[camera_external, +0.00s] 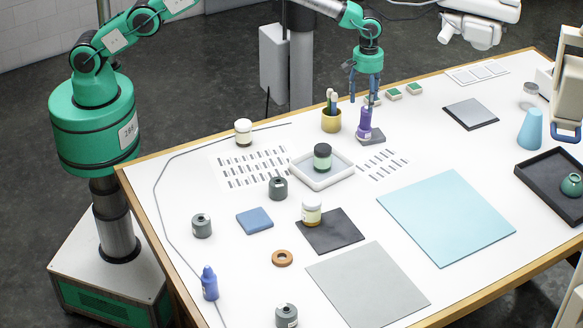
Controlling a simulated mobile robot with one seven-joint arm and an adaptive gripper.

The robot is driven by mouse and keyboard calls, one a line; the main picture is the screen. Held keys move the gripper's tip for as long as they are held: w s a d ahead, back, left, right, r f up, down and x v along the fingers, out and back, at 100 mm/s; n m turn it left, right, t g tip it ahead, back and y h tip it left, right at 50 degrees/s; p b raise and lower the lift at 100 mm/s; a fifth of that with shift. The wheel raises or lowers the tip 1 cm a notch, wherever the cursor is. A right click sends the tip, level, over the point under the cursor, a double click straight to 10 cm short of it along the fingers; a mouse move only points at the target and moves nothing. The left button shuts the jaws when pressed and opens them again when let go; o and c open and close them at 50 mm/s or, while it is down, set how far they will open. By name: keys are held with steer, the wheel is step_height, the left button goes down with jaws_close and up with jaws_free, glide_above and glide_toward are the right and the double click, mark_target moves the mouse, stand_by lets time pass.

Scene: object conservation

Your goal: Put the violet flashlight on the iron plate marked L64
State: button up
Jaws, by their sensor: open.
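The violet flashlight (364,124) stands upright on a small dark grey plate (377,139) near the far edge of the table. My gripper (363,100) points straight down right above it, fingers apart. The fingertips are close to the flashlight's top; whether they touch it I cannot tell. No L64 marking is readable in this view.
A brass cup (331,122) with pens stands just left of my gripper. A blue-violet bottle-like object (209,285) stands at the near left. A jar stands in a pale tray (321,181). A light blue sheet (446,217) lies bare at right.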

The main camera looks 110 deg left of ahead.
steer(key=s+d+r+m+t, duration=0.1)
steer(key=s+d+r+m, duration=0.1)
steer(key=s+r, duration=0.35)
steer(key=s+d+r+m, duration=0.1)
steer(key=s+d+r, duration=0.15)
steer(key=r, duration=0.55)
steer(key=s+d+r+m+t, duration=0.1)
steer(key=s+d+r+m, duration=0.15)
steer(key=r, duration=0.45)
steer(key=s+d+r+m, duration=0.2)
steer(key=s+d+r, duration=0.1)
steer(key=s+r, duration=0.4)
steer(key=s+d+r+m, duration=0.1)
steer(key=s+d+r, duration=0.25)
steer(key=s, duration=0.55)
steer(key=s+d+r+m+t, duration=0.1)
steer(key=s+d+r+m, duration=0.1)
steer(key=s, duration=0.7)
steer(key=s+d+r+m+t, duration=0.1)
steer(key=s+d+r+m, duration=0.15)
steer(key=s, duration=0.65)
steer(key=s+d+f+m, duration=0.1)
steer(key=s+f+m, duration=0.1)
steer(key=s, duration=0.7)
steer(key=s+d+f+m+t, duration=0.1)
steer(key=s+f+m, duration=0.2)
steer(key=s, duration=0.7)
steer(key=shift+s+d+f+t, duration=0.3)
steer(key=shift+f, duration=0.4)
